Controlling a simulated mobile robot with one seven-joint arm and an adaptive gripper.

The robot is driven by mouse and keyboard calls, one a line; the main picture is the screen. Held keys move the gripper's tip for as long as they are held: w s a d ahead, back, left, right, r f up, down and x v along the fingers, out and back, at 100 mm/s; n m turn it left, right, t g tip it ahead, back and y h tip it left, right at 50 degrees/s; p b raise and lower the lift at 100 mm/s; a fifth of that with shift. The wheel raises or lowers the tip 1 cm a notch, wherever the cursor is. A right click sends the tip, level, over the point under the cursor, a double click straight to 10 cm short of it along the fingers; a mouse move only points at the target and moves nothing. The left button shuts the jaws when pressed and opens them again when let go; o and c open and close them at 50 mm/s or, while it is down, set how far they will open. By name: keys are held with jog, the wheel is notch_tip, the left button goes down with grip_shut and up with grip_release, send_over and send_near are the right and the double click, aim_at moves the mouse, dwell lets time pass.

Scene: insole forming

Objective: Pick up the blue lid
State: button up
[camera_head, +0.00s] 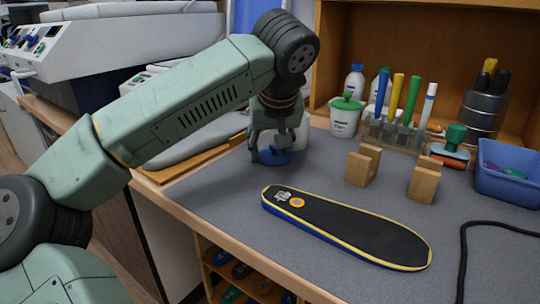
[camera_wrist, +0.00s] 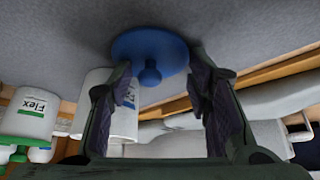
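The blue lid (camera_head: 273,157) is a round disc lying on the grey mat near the left side of the bench, partly hidden by my gripper in the head view. In the wrist view the lid (camera_wrist: 150,45) shows a round knob pointing toward the camera. My gripper (camera_head: 271,142) is just above the lid. In the wrist view my gripper (camera_wrist: 160,68) has its two fingers apart, one on each side of the lid's knob, with visible gaps to the knob. Nothing is held.
A black insole with yellow edging (camera_head: 350,230) lies on the mat (camera_head: 230,207). Two wooden blocks (camera_head: 362,165) stand to the right. A white pot with a green lid (camera_head: 345,120) and a marker rack are behind. A blue bin (camera_head: 508,187) is at the far right.

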jog(key=c, duration=0.5)
jog(key=shift+c, duration=0.2)
